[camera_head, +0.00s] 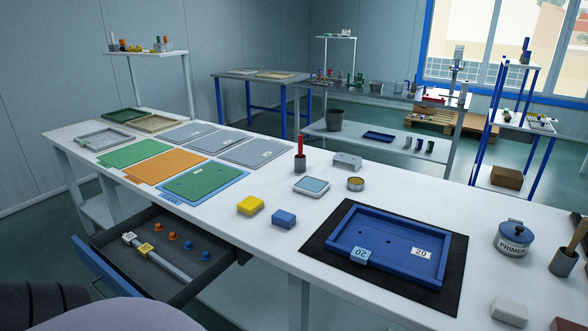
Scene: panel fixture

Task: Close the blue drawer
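The blue drawer (92,262) is pulled out from under the long white table, at the lower left of the head view. The lower end of the front is partly hidden by a pale rounded shape at the bottom edge. Neither of my grippers is in view.
The white table (290,245) holds green, orange and grey panels, a yellow block (250,206), a blue block (284,219) and a blue tray (345,220) on a black mat. A table leg stands right of the drawer. Floor shows left of the drawer.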

